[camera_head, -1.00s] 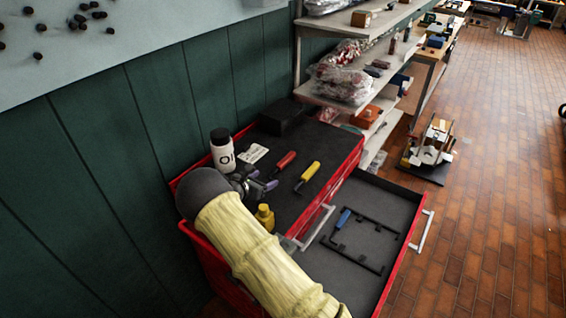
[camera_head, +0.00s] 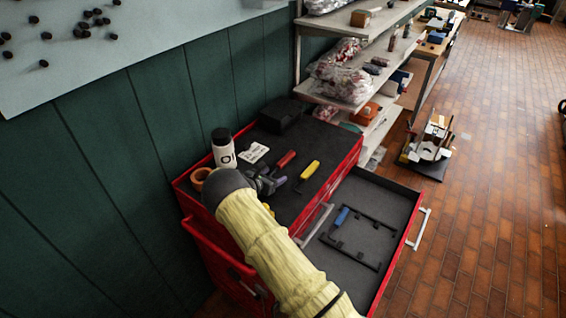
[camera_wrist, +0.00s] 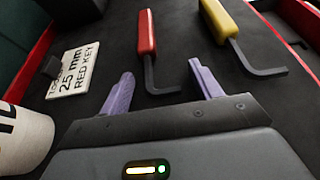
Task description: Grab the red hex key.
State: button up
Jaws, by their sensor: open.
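The red hex key (camera_head: 286,159) lies on the dark top of the red tool cabinet. In the wrist view its red handle (camera_wrist: 147,32) points away and its black bent shank reaches down toward the gap between my fingers. My gripper (camera_wrist: 160,88) is open, with two purple fingertips apart on either side of the shank's lower end. Nothing is between them that I can see held. In the head view my gripper (camera_head: 265,183) is just short of the red key, partly hidden by my arm. A yellow hex key (camera_head: 308,172) lies to the right of the red one.
A label card (camera_wrist: 74,72) reading "25 mm RED KEY" lies left. A white bottle (camera_head: 224,148) and an orange ring (camera_head: 201,178) stand near the wall. A black box (camera_head: 281,115) sits at the back. The open drawer (camera_head: 399,205) holds a blue-handled key (camera_head: 342,215).

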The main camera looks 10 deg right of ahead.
dwell(0.4)
jog(key=c, duration=1.1)
jog(key=shift+r, duration=0.1)
notch_tip(320, 180, up, 28)
jog(key=b, duration=0.6)
jog(key=shift+s, duration=0.1)
